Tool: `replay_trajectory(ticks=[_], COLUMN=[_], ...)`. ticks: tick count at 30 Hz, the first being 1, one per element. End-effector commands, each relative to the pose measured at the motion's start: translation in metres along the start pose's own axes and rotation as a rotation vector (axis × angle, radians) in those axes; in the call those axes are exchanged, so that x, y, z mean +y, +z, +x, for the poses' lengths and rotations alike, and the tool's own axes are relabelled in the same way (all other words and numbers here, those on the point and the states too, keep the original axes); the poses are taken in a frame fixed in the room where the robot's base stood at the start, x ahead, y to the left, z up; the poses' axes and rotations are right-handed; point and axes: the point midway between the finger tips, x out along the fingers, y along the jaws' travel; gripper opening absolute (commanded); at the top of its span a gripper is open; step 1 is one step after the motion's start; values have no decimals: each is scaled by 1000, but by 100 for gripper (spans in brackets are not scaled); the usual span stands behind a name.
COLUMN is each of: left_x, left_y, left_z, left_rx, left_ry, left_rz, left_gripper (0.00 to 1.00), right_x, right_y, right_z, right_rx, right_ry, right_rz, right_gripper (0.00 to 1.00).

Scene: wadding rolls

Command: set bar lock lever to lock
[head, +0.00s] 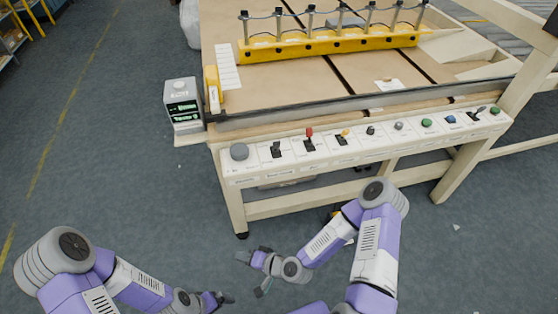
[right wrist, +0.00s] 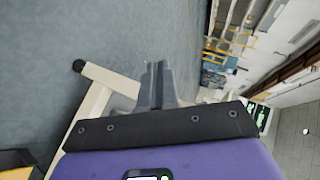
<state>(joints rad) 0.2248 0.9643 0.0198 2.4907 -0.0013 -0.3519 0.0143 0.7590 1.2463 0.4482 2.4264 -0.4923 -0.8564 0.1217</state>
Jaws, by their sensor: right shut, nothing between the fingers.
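A control panel (head: 360,142) runs along the front edge of the table. It carries several levers and buttons: a black lever (head: 276,149), a red-tipped lever (head: 309,138), an orange-tipped lever (head: 344,136) and a black lever at the right (head: 478,113). The labels are too small to read, so I cannot tell which is the bar lock lever or its setting. My right gripper (head: 243,256) is below and in front of the panel, touching nothing. In the right wrist view its fingers (right wrist: 158,86) are together and empty. My left gripper (head: 224,298) is low, left of the right one; its fingers are unclear.
A grey control box (head: 182,103) with green displays stands at the table's left corner. A yellow bar (head: 330,43) with upright posts lies across the tabletop. The table legs (head: 237,208) stand below the panel.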

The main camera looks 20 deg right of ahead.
Motion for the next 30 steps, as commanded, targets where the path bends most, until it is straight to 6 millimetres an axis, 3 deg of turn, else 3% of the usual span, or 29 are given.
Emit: replay_trajectory(ticks=[2,6,9,12,17,30], left_x=[-5,-10,-12,-14,-14,-13], left_y=[-1,-1,-1,-2,-2,-2], left_z=[14,27,33,36,37,34], left_rx=[0,0,0,0,0,0], left_ry=[0,0,0,0,0,0], left_rz=[0,0,0,0,0,0], left_gripper=[97,97,97,97,97,97], right_x=[-13,-32,-34,-30,-28,-30], right_y=[-42,-125,-170,-198,-213,-217], right_z=[3,-32,-69,-101,-124,-128], right_rx=[202,562,777,927,1026,1032], right_ry=[-156,-398,-525,-606,-661,-660], right_rz=[91,206,258,288,300,299], right_gripper=[0,0,0,0,0,0])
